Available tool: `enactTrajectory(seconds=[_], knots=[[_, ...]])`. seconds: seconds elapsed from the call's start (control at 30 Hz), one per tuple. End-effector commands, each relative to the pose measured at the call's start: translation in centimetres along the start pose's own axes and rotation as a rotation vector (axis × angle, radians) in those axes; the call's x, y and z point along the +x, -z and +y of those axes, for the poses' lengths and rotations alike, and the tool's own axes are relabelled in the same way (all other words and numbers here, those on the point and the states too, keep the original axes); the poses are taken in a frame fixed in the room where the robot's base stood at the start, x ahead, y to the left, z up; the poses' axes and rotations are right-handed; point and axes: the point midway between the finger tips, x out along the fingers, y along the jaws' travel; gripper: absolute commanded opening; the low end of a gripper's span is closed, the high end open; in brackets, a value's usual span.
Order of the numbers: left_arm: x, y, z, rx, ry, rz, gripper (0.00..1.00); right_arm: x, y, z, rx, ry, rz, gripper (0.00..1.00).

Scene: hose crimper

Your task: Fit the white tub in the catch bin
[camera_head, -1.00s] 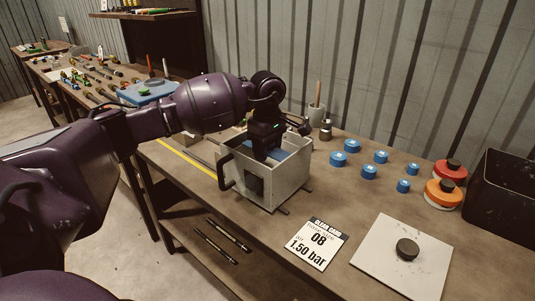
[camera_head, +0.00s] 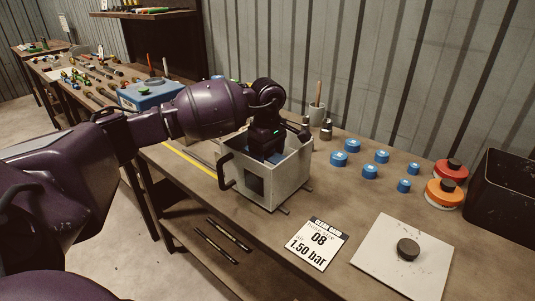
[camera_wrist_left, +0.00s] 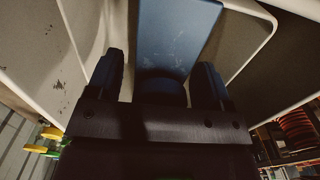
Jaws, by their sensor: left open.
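An open-topped off-white box (camera_head: 292,180) with a dark handle on its left side and a dark square on its front stands on the bench. I cannot tell whether it is the white tub, the catch bin, or one inside the other. My left gripper (camera_head: 265,155) points down into it, above a blue part (camera_head: 275,158). In the left wrist view, my left gripper (camera_wrist_left: 163,75) is open, its fingers on either side of a rounded blue piece (camera_wrist_left: 162,88) by a flat blue panel (camera_wrist_left: 177,35). Contact cannot be told. My right gripper is out of view.
Several blue caps (camera_head: 369,172) and two orange-red round pieces (camera_head: 444,193) lie to the right, before a black bin (camera_head: 505,195). A white plate (camera_head: 390,260) with a dark knob and a pressure card (camera_head: 316,244) lie in front. A metal wall stands behind.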

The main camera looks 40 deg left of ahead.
Motion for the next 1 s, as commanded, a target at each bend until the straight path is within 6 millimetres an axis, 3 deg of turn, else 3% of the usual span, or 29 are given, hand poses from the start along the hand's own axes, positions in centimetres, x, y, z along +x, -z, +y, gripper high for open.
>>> enactTrajectory(seconds=[0.17, 0.63, 0.8, 1.0], knots=[[-1.7, 0.0, 0.1, 0.000, -0.004, 0.001, 0.74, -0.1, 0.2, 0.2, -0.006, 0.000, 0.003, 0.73], [-10.1, 0.0, 0.0, 0.000, -0.004, 0.000, 0.74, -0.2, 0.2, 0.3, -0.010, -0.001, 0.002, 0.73], [-11.8, 0.0, 0.0, -0.001, -0.002, 0.001, 0.74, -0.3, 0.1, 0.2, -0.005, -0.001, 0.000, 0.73], [-12.3, 0.0, 0.0, -0.001, 0.000, -0.001, 0.74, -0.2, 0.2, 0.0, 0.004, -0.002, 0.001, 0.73]])
